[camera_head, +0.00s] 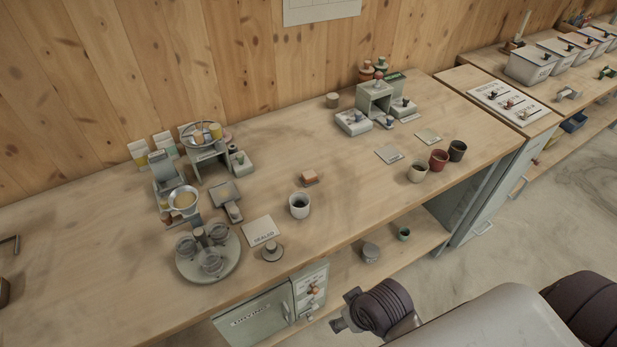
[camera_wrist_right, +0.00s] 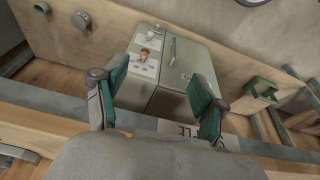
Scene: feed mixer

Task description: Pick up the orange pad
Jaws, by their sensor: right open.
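The orange pad (camera_head: 309,175) is a small orange block with a greyish base, lying on the wooden bench near its middle, behind a white cup (camera_head: 299,205). It does not show in the right wrist view. My right gripper (camera_wrist_right: 153,100) is open, with nothing between its green-lined fingers. They point toward the grey cabinet (camera_wrist_right: 180,65) below the bench top, away from the pad. My right arm shows at the lower right of the head view, in front of the bench. My left gripper is not in view.
A dealer card (camera_head: 260,231), a dark-topped round piece (camera_head: 272,252) and a round tray with glass jars (camera_head: 208,262) stand left of the cup. Several cups (camera_head: 438,160) stand at the right. Bench around the pad is clear. A lower shelf (camera_head: 340,262) is under the front edge.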

